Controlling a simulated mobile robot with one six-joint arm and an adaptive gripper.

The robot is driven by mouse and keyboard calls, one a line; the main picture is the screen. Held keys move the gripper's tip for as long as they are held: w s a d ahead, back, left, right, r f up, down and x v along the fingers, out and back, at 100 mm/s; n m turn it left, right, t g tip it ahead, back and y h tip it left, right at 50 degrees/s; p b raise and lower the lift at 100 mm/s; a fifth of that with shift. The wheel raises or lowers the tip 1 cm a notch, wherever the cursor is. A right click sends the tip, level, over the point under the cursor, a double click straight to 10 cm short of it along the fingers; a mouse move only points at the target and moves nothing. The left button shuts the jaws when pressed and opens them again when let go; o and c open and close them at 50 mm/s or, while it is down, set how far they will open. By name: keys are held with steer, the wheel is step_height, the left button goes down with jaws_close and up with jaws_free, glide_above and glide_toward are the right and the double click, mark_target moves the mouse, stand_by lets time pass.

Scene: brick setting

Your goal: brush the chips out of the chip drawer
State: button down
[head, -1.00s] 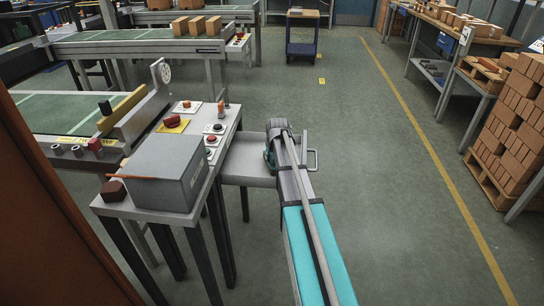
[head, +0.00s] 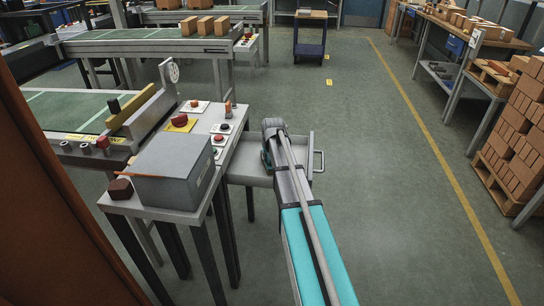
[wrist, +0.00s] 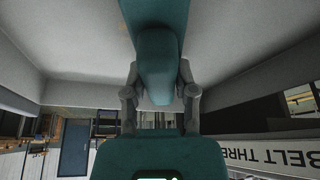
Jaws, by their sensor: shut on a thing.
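The chip drawer (head: 240,178) is a pale grey open tray pulled out to the right from under the workbench, with a handle (head: 320,161) on its right end. My gripper (wrist: 159,92) is low over the drawer. It is shut on a teal handle (wrist: 158,65), which I take for the brush. The bristles are hidden. In the head view my arm covers most of the gripper, and a bit of green shows at its left side. Pale drawer walls fill the upper part of the wrist view. I cannot make out chips clearly.
The workbench (head: 205,172) carries a grey box (head: 170,172), a dark red-brown brick (head: 120,188) and several buttons. A conveyor (head: 60,115) lies behind it at the left. The floor to the right is clear up to a pallet of bricks (head: 518,130).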

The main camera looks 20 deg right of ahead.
steer(key=shift+f, duration=0.15)
stand_by(0.3)
steer(key=shift+s+d, duration=0.55)
steer(key=shift+d, duration=0.3)
steer(key=shift+s+d, duration=0.5)
steer(key=shift+d, duration=0.3)
steer(key=shift+r, duration=0.25)
step_height(320, 180, up, 6)
steer(key=p, duration=0.6)
steer(key=shift+f, duration=0.1)
step_height(320, 180, up, 3)
steer(key=p, duration=0.3)
steer(key=shift+d, duration=0.1)
stand_by(0.7)
